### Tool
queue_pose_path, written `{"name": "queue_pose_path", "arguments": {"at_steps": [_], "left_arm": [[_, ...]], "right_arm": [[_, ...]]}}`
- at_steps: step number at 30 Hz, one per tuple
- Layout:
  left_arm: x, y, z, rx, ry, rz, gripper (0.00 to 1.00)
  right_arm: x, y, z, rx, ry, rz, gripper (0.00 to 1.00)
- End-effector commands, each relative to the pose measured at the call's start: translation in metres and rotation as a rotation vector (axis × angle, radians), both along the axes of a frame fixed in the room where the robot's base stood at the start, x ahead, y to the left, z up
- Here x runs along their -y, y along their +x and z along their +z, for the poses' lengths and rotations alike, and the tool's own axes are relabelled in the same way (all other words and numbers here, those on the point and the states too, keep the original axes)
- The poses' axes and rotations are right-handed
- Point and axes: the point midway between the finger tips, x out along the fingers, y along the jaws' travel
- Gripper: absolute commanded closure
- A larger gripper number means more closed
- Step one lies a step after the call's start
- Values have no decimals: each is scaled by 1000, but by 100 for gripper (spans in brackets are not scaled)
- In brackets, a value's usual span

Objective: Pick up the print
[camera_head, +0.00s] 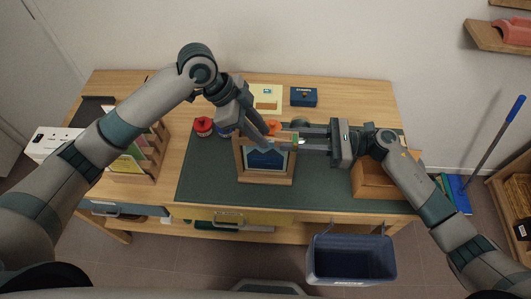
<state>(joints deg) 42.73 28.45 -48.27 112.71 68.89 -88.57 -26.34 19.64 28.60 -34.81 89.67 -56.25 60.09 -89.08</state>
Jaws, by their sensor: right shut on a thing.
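The print (266,161) is a dark blue picture in a light wooden frame. It stands nearly upright at the middle front of the green desk mat. My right gripper (299,140) reaches in from the right and is shut at the upper right corner of the frame. My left gripper (266,137) comes down from the upper left to the top edge of the frame. Its fingers are seen from above and overlap, so I cannot tell whether they are open or touching the frame.
The green mat (205,170) covers much of the wooden desk. A red object (203,125) and an orange object (273,127) are behind the print. A wooden box (374,181) is right, a file rack (139,175) left, a blue box (304,97) behind. A bin (350,257) stands in front.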

Motion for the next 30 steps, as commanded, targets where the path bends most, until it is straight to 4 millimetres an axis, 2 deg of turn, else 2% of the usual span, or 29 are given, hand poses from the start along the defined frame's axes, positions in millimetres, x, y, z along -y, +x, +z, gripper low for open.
{"name": "queue_pose_path", "arguments": {"at_steps": [10, 11, 13, 14, 30], "left_arm": [[0, 0, -4, 0, 0, 1, 74], [0, 0, -4, 0, 0, 1, 79], [0, 0, -4, 0, 0, 0, 96], [0, 0, -4, 0, 0, 0, 100], [0, 0, 2, 1, -1, 0, 100]], "right_arm": [[0, -1, -2, -2, -3, 0, 100], [0, -1, -2, -2, -3, 0, 100], [0, -1, -2, -2, -3, 0, 100], [0, -1, -2, -2, -3, 0, 100], [0, -1, -2, -2, -3, 1, 100]]}}
